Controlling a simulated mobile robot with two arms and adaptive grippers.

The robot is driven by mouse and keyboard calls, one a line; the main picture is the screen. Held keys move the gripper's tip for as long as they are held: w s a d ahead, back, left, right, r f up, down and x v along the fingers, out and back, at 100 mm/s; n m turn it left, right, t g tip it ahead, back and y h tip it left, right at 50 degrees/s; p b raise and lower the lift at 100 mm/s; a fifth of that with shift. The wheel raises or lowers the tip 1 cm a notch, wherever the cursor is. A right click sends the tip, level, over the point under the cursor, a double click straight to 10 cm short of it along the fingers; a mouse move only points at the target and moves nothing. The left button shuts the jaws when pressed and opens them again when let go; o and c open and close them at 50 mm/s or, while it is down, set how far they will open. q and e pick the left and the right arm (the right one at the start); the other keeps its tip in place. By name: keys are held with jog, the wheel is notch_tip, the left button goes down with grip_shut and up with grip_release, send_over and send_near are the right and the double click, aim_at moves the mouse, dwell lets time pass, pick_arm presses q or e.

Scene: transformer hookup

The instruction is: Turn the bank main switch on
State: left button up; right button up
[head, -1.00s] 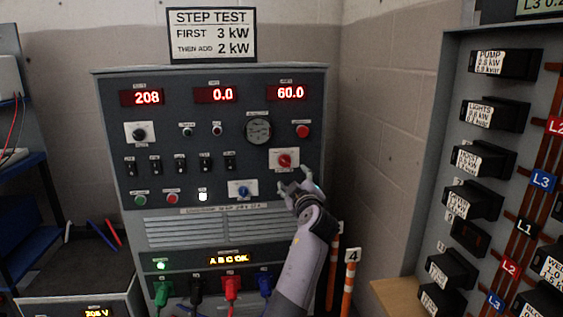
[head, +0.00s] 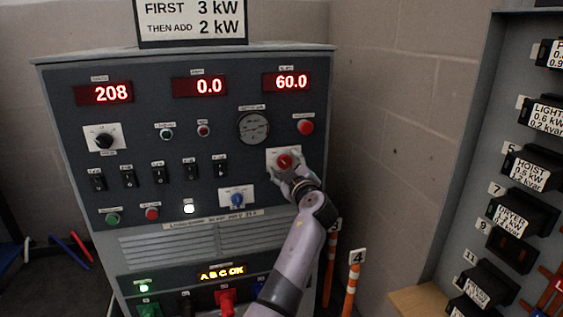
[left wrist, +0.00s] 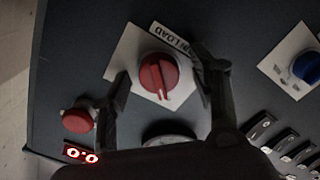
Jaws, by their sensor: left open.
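The bank main switch looks to be the red rotary knob (head: 284,161) on a white plate at the right of the grey load bank panel (head: 110,230). In the left wrist view the red knob (left wrist: 158,75) sits between my spread fingers, with its dark slot line visible and part of a "LOAD" label beside it. My left gripper (head: 290,176) is open at the knob's lower edge in the head view; the wrist view shows its fingers (left wrist: 165,90) on either side, and I cannot tell whether they touch it. My right gripper is not in view.
A red push button (head: 305,127) is above right of the knob, and a blue rotary knob (head: 237,199) is lower left. Displays read 208, 0.0 and 60.0. A breaker cabinet (head: 460,200) and orange-white posts (head: 351,285) stand to the right.

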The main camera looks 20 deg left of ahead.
pick_arm(q)
jog(key=shift+d, duration=0.1)
jog(key=c, duration=1.2)
